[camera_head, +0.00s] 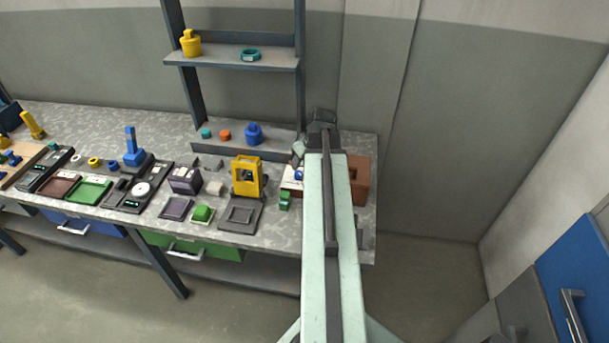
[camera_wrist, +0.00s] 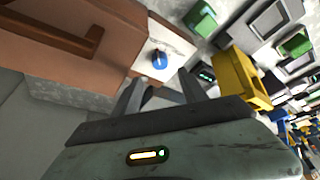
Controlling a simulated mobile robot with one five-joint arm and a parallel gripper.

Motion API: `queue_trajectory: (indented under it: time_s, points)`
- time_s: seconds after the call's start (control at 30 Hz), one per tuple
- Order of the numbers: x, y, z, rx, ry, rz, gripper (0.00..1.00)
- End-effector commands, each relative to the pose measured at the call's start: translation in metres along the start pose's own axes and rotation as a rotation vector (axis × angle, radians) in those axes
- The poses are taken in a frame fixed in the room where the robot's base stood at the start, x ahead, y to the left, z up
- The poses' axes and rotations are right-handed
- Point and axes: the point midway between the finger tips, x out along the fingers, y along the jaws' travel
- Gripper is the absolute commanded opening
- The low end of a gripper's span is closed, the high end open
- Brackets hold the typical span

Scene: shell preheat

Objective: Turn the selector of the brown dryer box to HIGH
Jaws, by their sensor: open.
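The brown dryer box (camera_head: 360,186) stands at the right end of the bench, partly hidden behind my arm. In the wrist view the box (camera_wrist: 93,38) fills the upper left, with a white panel (camera_wrist: 176,40) at its side. The blue selector knob (camera_wrist: 159,61) sits on that panel and also shows in the head view (camera_head: 299,173). The panel's marks and the knob's setting are too small to read. My gripper (camera_wrist: 160,82) is open and empty, its two fingers pointing toward the knob, which appears just beyond and between the tips. The head view hides the fingers.
A yellow frame device (camera_head: 247,177) and a small green block (camera_head: 285,200) stand left of the box. A shelf rack (camera_head: 231,58) rises behind the bench.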

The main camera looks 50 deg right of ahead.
Motion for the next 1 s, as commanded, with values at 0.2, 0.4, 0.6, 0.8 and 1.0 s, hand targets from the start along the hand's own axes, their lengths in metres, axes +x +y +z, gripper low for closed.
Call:
queue_trajectory:
  time_s: [0.2,0.4,0.6,0.8,1.0]
  points:
    - [0.006,-0.004,0.000,-0.002,-0.002,-0.009,0.50]
    - [0.035,-0.008,-0.001,-0.009,-0.002,-0.011,0.50]
    - [0.071,-0.010,-0.001,-0.012,-0.002,-0.011,0.50]
    - [0.082,-0.010,-0.003,-0.011,-0.002,-0.011,0.50]
    - [0.080,-0.011,-0.004,-0.012,-0.002,-0.011,0.45]
